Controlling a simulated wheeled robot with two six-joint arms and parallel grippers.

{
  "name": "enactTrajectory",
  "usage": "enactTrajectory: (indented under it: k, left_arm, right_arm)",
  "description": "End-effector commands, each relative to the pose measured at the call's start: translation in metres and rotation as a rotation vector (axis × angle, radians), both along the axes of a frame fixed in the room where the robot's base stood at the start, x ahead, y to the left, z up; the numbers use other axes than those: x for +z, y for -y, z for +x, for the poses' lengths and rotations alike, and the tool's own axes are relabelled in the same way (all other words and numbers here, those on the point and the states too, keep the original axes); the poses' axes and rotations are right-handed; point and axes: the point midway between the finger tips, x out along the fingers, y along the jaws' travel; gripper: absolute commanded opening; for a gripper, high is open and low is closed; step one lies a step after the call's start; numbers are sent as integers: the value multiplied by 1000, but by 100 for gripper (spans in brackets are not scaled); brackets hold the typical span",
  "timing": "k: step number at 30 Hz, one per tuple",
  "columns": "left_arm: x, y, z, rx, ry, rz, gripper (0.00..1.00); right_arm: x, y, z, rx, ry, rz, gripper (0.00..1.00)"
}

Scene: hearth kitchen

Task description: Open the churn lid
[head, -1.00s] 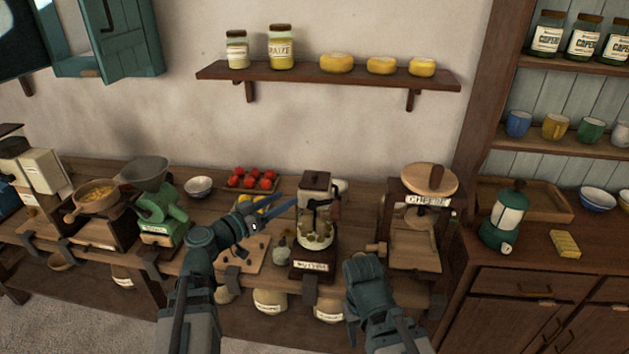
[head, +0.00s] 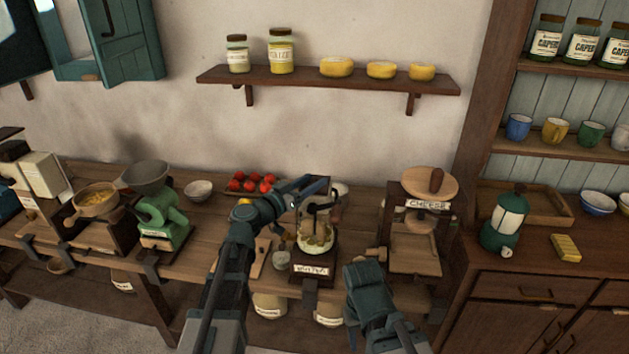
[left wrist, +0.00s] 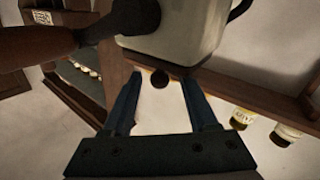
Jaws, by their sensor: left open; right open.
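The churn (head: 315,238) is a glass jar on a dark wooden base labelled butter, with a crank, on the workbench. My left gripper (head: 319,187) is at its top and largely hides the lid in the head view. Contact with the knob cannot be told. My right gripper (head: 364,277) is low, in front of the bench between the churn and the cheese press; its fingers are hard to make out.
The cheese press (head: 415,262) stands right of the churn. A wall shelf (head: 330,77) with jars and cheeses hangs above.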

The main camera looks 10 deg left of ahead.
Motion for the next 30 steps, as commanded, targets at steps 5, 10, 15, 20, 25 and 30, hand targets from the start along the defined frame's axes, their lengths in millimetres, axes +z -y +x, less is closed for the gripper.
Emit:
enactTrajectory:
  k: [5,10,15,20,25,30]
  left_arm:
    - [0,7,11,-1,0,0,59]
    - [0,9,12,0,0,0,59]
    - [0,9,12,0,0,0,59]
    - [0,9,12,0,0,0,30]
    - [0,9,12,0,0,0,0]
    - [0,9,12,0,0,0,0]
  right_arm:
    - [0,0,0,0,0,0,50]
    - [0,0,0,0,0,0,50]
    - [0,0,0,0,0,0,50]
    - [0,0,0,0,0,0,50]
    - [0,0,0,0,0,0,50]
    - [0,0,0,0,0,0,50]
